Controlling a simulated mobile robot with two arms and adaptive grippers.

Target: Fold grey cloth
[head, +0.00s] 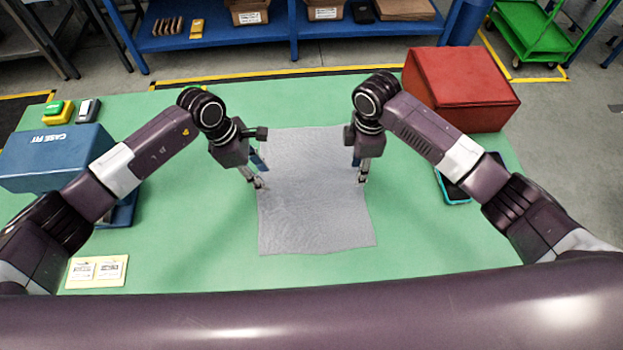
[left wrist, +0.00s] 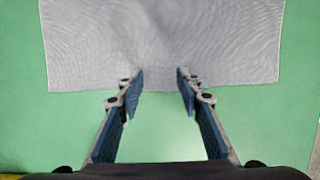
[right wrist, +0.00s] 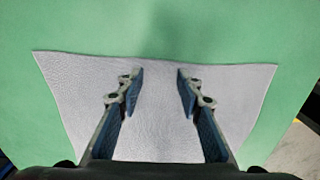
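The grey cloth (head: 315,205) lies spread out flat on the green table, its edges slightly wavy. It also shows in the left wrist view (left wrist: 220,45) and the right wrist view (right wrist: 155,130). My left gripper (head: 262,184) is over the cloth's left edge; in its wrist view the fingers (left wrist: 158,78) are apart with nothing between them but cloth and table behind. My right gripper (head: 361,178) is over the cloth's right edge; its fingers (right wrist: 157,74) are also apart. I cannot tell whether either set of fingertips touches the cloth.
A blue case (head: 55,158) stands at the left and a red box (head: 460,88) at the back right. A teal-edged tray (head: 452,188) lies right of the cloth, partly behind my right arm. A label card (head: 97,272) lies front left. The table around the cloth is clear.

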